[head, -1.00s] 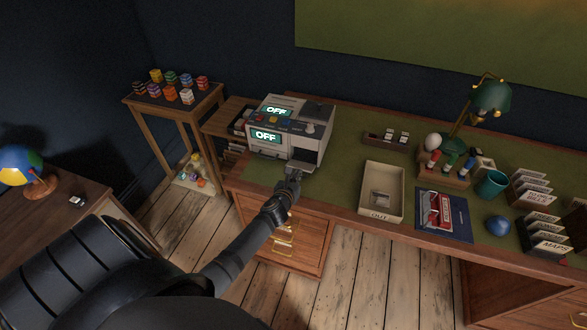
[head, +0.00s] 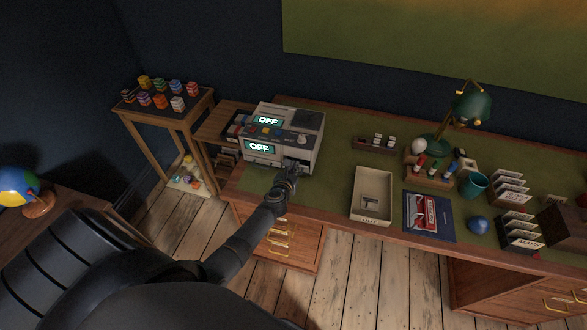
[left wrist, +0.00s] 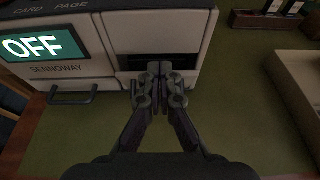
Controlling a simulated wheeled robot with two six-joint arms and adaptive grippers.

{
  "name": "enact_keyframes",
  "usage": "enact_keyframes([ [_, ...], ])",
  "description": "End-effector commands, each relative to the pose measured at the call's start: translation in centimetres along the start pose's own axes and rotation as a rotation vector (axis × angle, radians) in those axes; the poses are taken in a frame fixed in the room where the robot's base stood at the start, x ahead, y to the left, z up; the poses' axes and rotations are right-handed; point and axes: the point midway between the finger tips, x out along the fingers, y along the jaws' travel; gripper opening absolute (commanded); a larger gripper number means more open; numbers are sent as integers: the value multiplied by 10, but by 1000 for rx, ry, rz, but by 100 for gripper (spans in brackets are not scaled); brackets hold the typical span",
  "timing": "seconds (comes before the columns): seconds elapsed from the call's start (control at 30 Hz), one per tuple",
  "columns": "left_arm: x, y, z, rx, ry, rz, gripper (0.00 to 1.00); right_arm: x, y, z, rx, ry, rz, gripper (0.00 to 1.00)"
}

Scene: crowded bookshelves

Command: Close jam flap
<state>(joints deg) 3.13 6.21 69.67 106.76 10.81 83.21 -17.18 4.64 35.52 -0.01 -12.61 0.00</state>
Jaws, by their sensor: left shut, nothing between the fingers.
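The pale grey office machine (head: 285,137) stands at the left end of the desk, with two lit OFF displays. In the left wrist view, a dark slot (left wrist: 133,62) shows in its front, right of the display (left wrist: 45,46). A pale strip (left wrist: 122,82) lies below the slot; I cannot tell if it is the jam flap. My left gripper (head: 291,168) is shut and empty at the machine's front right. Its fingertips (left wrist: 160,70) overlap the slot in the wrist view and hide part of it; contact is unclear. My right gripper is not in view.
A dark handle (left wrist: 72,97) sticks out below the display. A cream OUT tray (head: 371,218) lies right of my left gripper, with a small dark item (head: 362,212) inside. Green desktop (head: 335,170) is clear between. A low card box (head: 375,144) sits behind the tray.

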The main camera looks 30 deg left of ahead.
Motion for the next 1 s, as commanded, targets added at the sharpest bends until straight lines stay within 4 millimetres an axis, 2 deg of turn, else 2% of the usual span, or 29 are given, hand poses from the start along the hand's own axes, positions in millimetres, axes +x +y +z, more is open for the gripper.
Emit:
enact_keyframes([
  [0.83,3,0,6,0,0,0,0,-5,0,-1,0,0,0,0],
  [1.0,1,0,12,0,0,0,0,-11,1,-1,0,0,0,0],
])
